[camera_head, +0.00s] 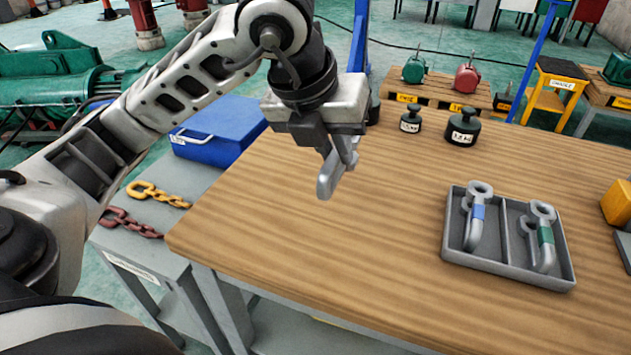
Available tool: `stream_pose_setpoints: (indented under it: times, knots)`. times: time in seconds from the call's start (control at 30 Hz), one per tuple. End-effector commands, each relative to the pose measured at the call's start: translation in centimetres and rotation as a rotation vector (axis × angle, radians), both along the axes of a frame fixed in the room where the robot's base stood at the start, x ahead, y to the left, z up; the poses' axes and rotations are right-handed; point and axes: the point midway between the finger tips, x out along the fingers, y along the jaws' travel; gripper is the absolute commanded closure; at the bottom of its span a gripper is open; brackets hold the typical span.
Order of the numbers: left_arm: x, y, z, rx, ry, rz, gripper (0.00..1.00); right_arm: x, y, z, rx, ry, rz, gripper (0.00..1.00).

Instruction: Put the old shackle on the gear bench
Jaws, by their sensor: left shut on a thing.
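My left gripper (340,158) is shut on a grey metal piece (326,184) and holds it above the left part of the wooden bench top (330,255). The piece has a rounded lower end; the jaws hide much of it, so I cannot tell for sure that it is the old shackle. A low grey bench (157,226) on the left bears a yellow chain (158,194) and a dark red chain (130,222). Its front label is too small to read, so I cannot tell which bench is the gear bench. My right gripper is not in view.
A grey two-compartment tray (510,268) on the wooden bench holds metal fittings with a blue band (478,212) and a green band (545,236). Two dark weights (463,128) stand at the back. A blue case (220,131) sits at the left. The bench's middle is clear.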

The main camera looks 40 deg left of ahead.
Motion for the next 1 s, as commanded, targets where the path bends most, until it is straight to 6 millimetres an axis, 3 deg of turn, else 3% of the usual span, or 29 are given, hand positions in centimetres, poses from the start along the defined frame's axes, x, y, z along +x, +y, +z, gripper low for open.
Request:
stream_pose_setpoints:
  times: [0.03, 0.2, 0.43, 0.6, 1.0]
  knots:
    - [0.2, 0.9, -1.5, 0.002, 0.008, 0.006, 1.0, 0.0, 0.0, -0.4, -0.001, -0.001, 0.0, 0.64]
    - [0.9, 3.0, -4.1, 0.002, 0.004, 0.001, 1.0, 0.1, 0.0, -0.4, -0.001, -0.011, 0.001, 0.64]
    - [1.4, 4.2, -5.7, 0.0, 0.002, 0.0, 1.0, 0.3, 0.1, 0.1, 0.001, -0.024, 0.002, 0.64]
    - [1.4, 4.3, -8.1, -0.002, 0.002, -0.003, 1.0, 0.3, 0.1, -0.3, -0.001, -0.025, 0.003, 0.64]
    - [1.4, 4.2, -8.9, -0.002, -0.001, -0.004, 1.0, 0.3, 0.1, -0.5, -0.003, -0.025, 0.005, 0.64]
